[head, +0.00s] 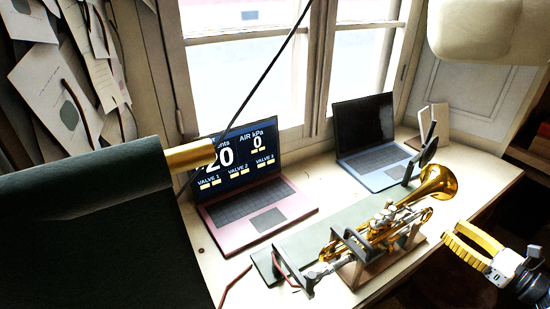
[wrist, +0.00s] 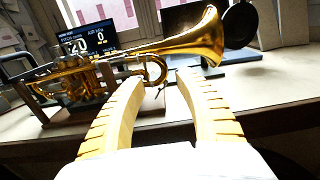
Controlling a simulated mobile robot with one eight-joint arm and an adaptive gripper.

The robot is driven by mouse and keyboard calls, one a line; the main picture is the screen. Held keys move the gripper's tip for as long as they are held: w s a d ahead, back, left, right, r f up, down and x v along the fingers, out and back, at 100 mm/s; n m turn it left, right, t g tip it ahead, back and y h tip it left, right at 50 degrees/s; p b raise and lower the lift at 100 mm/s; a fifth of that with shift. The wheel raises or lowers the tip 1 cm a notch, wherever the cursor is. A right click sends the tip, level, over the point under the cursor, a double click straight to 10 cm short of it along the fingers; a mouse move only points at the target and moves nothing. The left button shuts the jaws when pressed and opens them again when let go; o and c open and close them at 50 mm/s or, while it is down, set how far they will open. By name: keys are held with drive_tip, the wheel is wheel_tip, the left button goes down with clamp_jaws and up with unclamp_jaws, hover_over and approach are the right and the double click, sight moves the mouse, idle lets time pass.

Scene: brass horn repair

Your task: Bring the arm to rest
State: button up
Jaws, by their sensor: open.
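My gripper (head: 455,235) is at the right in the head view, beyond the front edge of the bench. Its two yellow ridged fingers are apart with nothing between them; they also show in the wrist view (wrist: 160,80). A brass trumpet (head: 437,183) rests in a wooden cradle (head: 352,273) on the bench, its bell toward the right. In the wrist view the trumpet (wrist: 200,42) lies beyond the fingertips, and I see no contact between them.
The bench (head: 499,178) stands under a window. A pink laptop (head: 300,205) shows 20, AIR kPa 0 and valve readouts. A blue laptop (head: 385,177) has a dark screen. A round black disc on a stand (head: 429,150) is near the bell. Red rods (head: 232,287) lie in front.

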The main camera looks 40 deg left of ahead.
drive_tip(key=shift+v, duration=1.75)
drive_tip(key=s+r+n+h, duration=0.8)
drive_tip(key=s+r+n, duration=0.1)
drive_tip(key=s+d+n+h, duration=0.4)
drive_tip(key=s+d+n, duration=0.2)
drive_tip(key=s, duration=0.4)
drive_tip(key=s+d+n+t+h, duration=0.1)
drive_tip(key=s+d+n+h, duration=0.4)
drive_tip(key=s, duration=0.6)
drive_tip(key=shift+s+d+r+n, duration=0.3)
drive_tip(key=shift+d+r+n, duration=0.05)
drive_tip(key=shift+n, duration=0.65)
